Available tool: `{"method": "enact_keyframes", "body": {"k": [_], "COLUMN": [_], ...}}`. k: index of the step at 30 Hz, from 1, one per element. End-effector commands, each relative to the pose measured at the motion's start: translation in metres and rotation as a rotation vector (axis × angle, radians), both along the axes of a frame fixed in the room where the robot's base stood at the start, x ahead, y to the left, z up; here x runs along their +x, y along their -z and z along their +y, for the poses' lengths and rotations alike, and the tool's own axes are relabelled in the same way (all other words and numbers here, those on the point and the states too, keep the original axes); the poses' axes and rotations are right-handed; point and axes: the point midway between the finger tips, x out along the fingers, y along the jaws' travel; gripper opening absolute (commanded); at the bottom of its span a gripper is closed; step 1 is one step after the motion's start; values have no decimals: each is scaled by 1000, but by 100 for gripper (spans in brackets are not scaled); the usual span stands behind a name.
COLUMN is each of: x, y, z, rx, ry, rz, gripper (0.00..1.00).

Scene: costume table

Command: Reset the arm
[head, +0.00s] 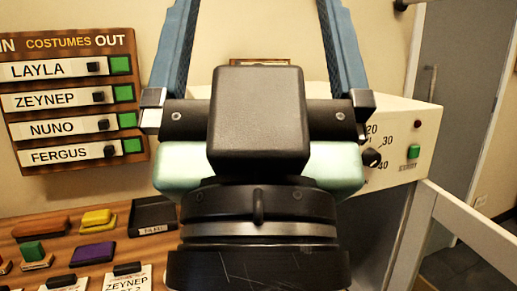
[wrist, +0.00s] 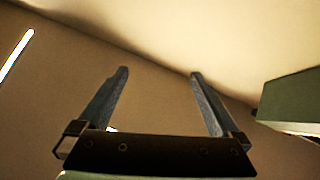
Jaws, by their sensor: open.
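My gripper (head: 262,20) is raised in front of the head camera, with its two blue-grey fingers pointing up and spread wide apart. The fingers run out of the top of the head view. In the wrist view my gripper (wrist: 158,74) is open and nothing is between its fingers. My wrist and gripper body hide the middle of the head view.
A costume board (head: 75,41) with name rows and green tiles hangs at left. A wooden table (head: 60,222) below holds a black tray (head: 152,215), coloured blocks and name cards. A white dial box (head: 408,120) stands right. A grey door (head: 462,90) is behind.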

Motion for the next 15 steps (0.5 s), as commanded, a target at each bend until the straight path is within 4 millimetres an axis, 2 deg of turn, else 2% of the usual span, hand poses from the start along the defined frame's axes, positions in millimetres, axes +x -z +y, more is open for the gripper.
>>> {"method": "enact_keyframes", "body": {"k": [1,15], "x": [0,0], "y": [-34,-177], "z": [0,0], "rx": [0,-1], "ry": [0,-1], "rz": [0,0], "gripper": [100,100]}}
